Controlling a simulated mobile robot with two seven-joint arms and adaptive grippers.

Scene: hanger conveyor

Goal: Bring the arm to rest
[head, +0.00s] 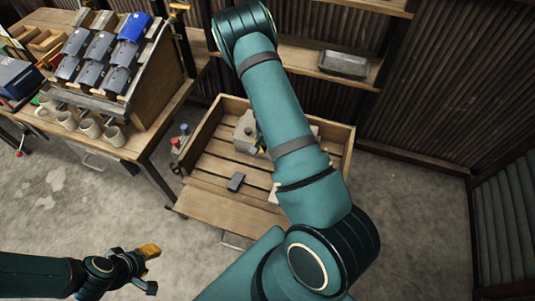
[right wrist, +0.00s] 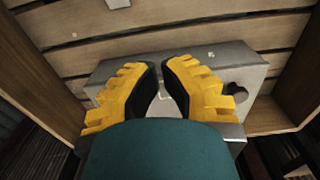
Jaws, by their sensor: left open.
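My left gripper (head: 148,268) is open and empty at the lower left of the head view, over the floor. My right arm crosses the middle of the head view and reaches over the wooden crate (head: 340,150). It hides most of my right gripper, with only a small yellow part (head: 262,150) showing. In the right wrist view the right gripper's yellow fingers (right wrist: 158,66) have a narrow gap between their black pads. They are above a grey metal box (right wrist: 225,62) with a dark knob. I cannot tell whether they touch it.
A workbench (head: 135,145) on the left carries a sloped rack of grey and blue parts (head: 100,47) and several mugs (head: 90,128). A small dark block (head: 236,182) lies in the crate. Shelves with a metal tray (head: 343,64) stand behind. The floor at front left and right is clear.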

